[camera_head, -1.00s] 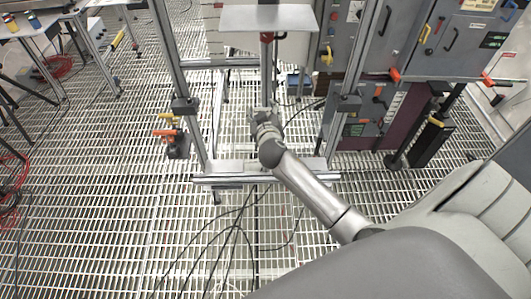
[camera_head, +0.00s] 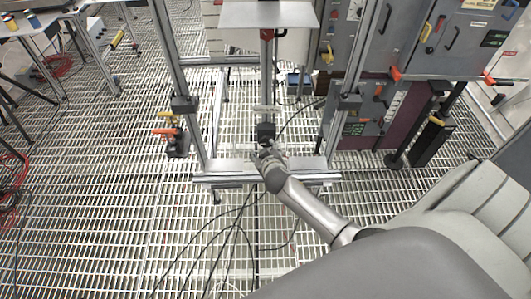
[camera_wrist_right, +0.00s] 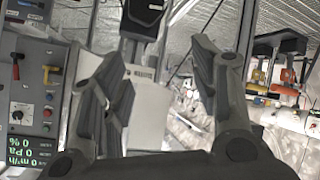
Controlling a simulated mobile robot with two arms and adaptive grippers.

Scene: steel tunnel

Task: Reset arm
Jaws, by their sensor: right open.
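My right arm comes in from the lower right in the head view. Its gripper (camera_head: 266,148) is in front of the aluminium frame (camera_head: 262,178), just above the frame's low front bar. In the right wrist view the gripper (camera_wrist_right: 155,82) has its two dark fingers spread apart, with nothing held between them. A dark block (camera_head: 266,131) shows just beyond the gripper in the head view; whether they touch is unclear. My left arm and gripper do not show.
A grey panel cabinet (camera_head: 408,38) with coloured handles stands at the back right. Yellow and orange handles (camera_head: 166,131) sit by the frame's left post. Tables (camera_head: 30,27) stand at far left. Black cables (camera_head: 236,226) lie on the grating floor, otherwise open at left.

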